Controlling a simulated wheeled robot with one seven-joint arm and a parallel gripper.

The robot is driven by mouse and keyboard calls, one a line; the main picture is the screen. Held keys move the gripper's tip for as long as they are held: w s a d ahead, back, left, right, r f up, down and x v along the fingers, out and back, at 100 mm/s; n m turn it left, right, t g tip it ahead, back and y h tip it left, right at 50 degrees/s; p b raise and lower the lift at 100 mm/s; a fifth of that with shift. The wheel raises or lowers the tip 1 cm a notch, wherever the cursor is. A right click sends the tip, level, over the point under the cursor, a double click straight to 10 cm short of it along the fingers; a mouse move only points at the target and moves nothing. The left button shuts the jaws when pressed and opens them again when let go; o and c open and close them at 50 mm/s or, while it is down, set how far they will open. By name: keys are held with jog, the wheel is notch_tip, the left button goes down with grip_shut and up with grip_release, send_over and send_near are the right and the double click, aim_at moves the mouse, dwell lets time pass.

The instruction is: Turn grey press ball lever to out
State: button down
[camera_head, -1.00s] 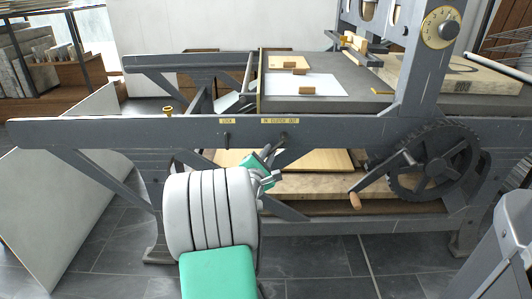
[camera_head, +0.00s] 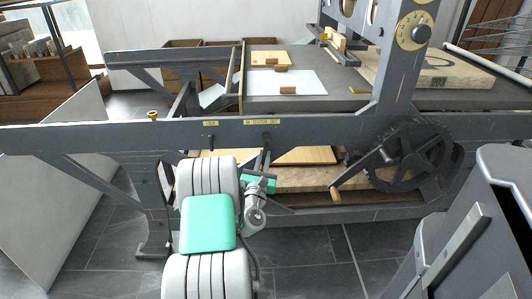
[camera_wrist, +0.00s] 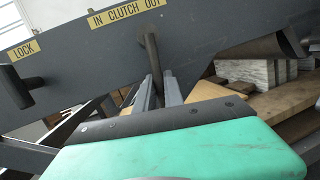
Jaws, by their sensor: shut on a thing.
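The clutch lever (camera_head: 266,138) is a short dark grey rod on the press's front rail, just below the yellow "IN CLUTCH OUT" label (camera_head: 262,122). In the wrist view the lever (camera_wrist: 152,55) hangs below the same label (camera_wrist: 125,14), and its lower end is between my finger tips. My gripper (camera_head: 264,158) reaches it from below and in front, shut on it; the narrow grey fingers also show in the wrist view (camera_wrist: 158,92). The lever's end is hidden by the fingers. I cannot tell exactly which setting it stands at.
A similar lock lever (camera_wrist: 20,88) stands out from the rail at left under a "LOCK" label (camera_wrist: 24,49). To the right are the toothed wheel (camera_head: 412,155) and its wooden-handled crank (camera_head: 336,193). A grey cabinet (camera_head: 485,220) stands at front right. Floor shows in front.

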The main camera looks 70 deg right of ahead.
jog(key=shift+s+d+n+t+p, duration=0.1)
jog(key=shift+s+n+t+p, duration=0.25)
jog(key=shift+n, duration=0.45)
jog(key=c, duration=1.5)
grip_release()
jog(key=shift+o, duration=0.2)
jog(key=shift+a+f, duration=0.15)
jog(key=shift+a, duration=0.1)
jog(key=b+v, duration=0.3)
jog(key=v, duration=0.4)
jog(key=shift+s+a, duration=0.1)
